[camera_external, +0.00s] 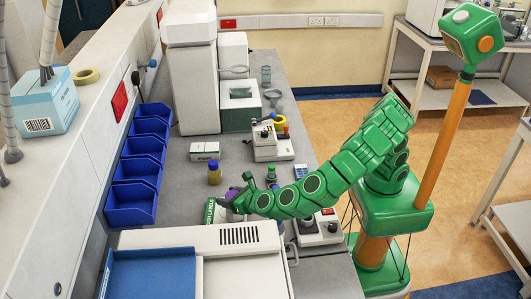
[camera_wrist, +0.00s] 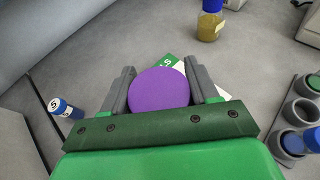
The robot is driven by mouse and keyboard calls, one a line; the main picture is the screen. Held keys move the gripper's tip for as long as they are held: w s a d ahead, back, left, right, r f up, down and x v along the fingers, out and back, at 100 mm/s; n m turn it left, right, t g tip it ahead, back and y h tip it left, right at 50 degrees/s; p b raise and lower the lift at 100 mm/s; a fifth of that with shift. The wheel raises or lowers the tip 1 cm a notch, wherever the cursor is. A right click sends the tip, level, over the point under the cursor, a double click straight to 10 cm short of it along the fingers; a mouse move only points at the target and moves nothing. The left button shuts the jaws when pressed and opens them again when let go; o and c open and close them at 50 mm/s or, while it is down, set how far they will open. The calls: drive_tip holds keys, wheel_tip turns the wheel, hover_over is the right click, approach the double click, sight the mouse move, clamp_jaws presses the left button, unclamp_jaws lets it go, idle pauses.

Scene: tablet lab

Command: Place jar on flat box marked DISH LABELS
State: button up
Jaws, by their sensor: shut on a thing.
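A jar with a purple lid (camera_wrist: 160,90) sits between the two grey fingers of my gripper (camera_wrist: 160,70), which is shut on it. In the external view a little of the purple lid (camera_external: 233,192) shows beside my gripper (camera_external: 230,199). The flat green and white box (camera_external: 210,212) lies on the bench under and beside my gripper. In the wrist view its corner (camera_wrist: 172,62) shows behind the lid, with only the last letters of its print visible. The lid and fingers hide the rest. I cannot tell whether the jar touches the box.
A blue-capped jar of yellow contents (camera_external: 214,173) stands behind the box. A small blue-capped vial (camera_wrist: 65,108) is at the left in the wrist view, and a grey rack (camera_wrist: 296,115) at the right. Blue bins (camera_external: 133,203) line the wall side.

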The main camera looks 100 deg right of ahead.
drive_tip(key=shift+f, duration=0.1)
drive_tip(key=o, duration=1.5)
drive_tip(key=v, duration=1.2)
